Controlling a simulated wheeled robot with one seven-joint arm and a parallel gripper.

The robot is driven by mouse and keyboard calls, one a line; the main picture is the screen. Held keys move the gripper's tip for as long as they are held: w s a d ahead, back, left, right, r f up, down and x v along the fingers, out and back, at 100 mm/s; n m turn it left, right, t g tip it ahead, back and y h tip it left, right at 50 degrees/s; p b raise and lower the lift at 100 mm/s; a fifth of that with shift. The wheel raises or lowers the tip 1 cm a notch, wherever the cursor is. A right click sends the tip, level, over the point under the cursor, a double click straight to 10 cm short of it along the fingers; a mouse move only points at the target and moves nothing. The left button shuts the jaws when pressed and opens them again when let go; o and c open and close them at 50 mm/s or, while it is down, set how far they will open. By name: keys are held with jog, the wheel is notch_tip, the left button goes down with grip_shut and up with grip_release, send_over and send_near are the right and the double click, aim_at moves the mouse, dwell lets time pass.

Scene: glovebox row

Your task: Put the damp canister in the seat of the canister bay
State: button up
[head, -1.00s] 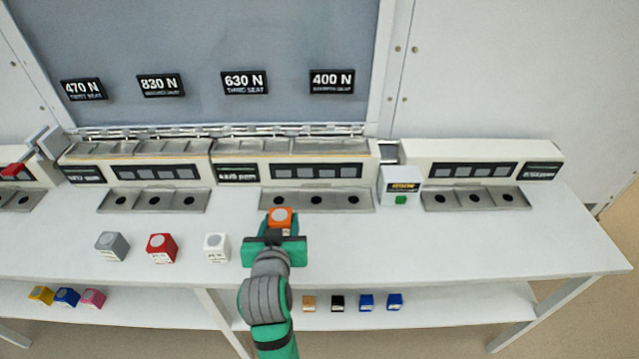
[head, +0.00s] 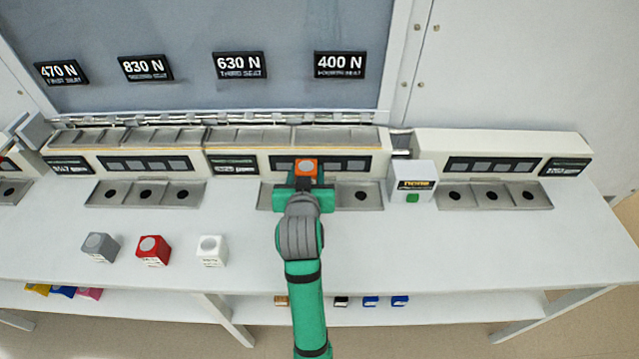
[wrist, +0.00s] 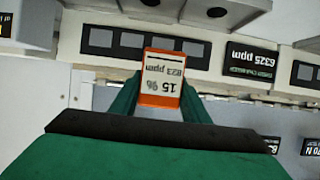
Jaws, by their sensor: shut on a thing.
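My gripper (head: 305,183) is shut on an orange canister (head: 306,168) with a grey round top. In the wrist view the orange canister (wrist: 161,80) shows a white label, upside down, reading 15 % and a ppm figure I cannot read surely. It is held in front of the middle bay's panel (head: 347,164), over the three-hole seat tray (head: 376,197). My gripper and arm hide most of that tray. Its right hole (head: 361,195) is clear and empty. In the wrist view two dark holes (wrist: 217,12) show beyond the canister. The canister's height over the tray is unclear.
A grey canister (head: 99,248), a red one (head: 152,251) and a white one (head: 211,251) stand on the bench at left. A white box with a green button (head: 412,183) stands right of the tray. Other empty trays (head: 119,194) lie left and right (head: 536,196).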

jog(key=w+d+f, duration=0.2)
jog(key=f, duration=0.1)
jog(key=w+d+f, duration=0.1)
jog(key=shift+w+f, duration=0.15)
jog(key=shift+f, duration=0.2)
jog(key=shift+w+a+f, duration=0.1)
jog(key=shift+w+f, duration=0.15)
jog(key=shift+f, duration=0.2)
jog(key=shift+w+d+f, duration=0.15)
jog(key=shift+f, duration=0.8)
jog(key=shift+w+d+f, duration=0.1)
jog(key=shift+d+f, duration=0.05)
jog(key=shift+f, duration=0.75)
jog(key=o, duration=1.1)
jog(key=shift+w+f, duration=0.1)
jog(key=shift+d, duration=0.1)
jog(key=shift+s+r, duration=0.2)
jog(key=shift+s, duration=0.1)
jog(key=v, duration=1.1)
jog(key=shift+s+r, duration=0.2)
